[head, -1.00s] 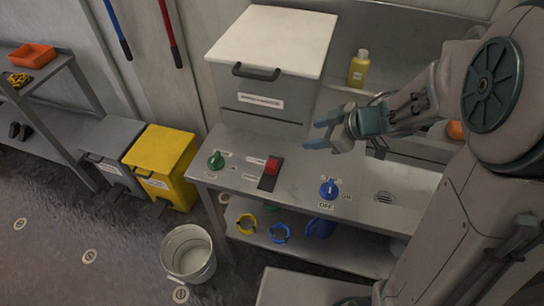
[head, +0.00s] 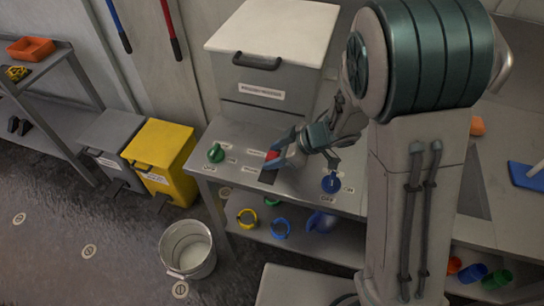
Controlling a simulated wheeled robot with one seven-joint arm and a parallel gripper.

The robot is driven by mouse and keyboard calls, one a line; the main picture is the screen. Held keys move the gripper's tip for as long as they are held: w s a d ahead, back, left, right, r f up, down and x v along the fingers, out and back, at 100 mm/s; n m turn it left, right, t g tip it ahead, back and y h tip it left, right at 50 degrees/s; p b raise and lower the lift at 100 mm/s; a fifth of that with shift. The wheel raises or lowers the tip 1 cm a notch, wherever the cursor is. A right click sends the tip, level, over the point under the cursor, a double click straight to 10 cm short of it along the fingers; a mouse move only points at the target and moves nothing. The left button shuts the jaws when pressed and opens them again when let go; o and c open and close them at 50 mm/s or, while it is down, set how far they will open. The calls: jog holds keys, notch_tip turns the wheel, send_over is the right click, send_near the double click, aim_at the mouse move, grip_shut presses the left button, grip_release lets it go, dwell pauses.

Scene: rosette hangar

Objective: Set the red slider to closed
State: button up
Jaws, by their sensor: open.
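The red slider (head: 271,154) is at the far end of its dark track (head: 268,177) on the grey bench top. My gripper (head: 277,153) is at the slider, with its blue fingers open around or just beside the red knob. The fingers hide part of the knob, and I cannot tell whether they touch it. The near part of the track is bare. The labels by the track are partly covered or too small to read.
A green knob (head: 216,153) is left of the slider and a blue knob (head: 331,183) is to its right. A grey box with a white lid (head: 272,35) stands behind. My arm hides the bench's right part. A metal bucket (head: 188,250) stands on the floor.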

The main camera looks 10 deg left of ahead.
aim_at(264, 153)
jog(key=shift+a+f, duration=0.4)
grip_shut()
jog(key=shift+w+d+r+p, duration=0.1)
jog(key=shift+w+r+p, duration=0.05)
jog(key=shift+w+p, duration=0.4)
jog(key=shift+w+d+r+p, duration=0.1)
jog(key=shift+w+p, duration=0.3)
jog(key=shift+p, duration=0.1)
jog(key=shift+w+f, duration=0.2)
jog(key=shift+w, duration=0.15)
grip_release()
jog(key=shift+w, duration=0.15)
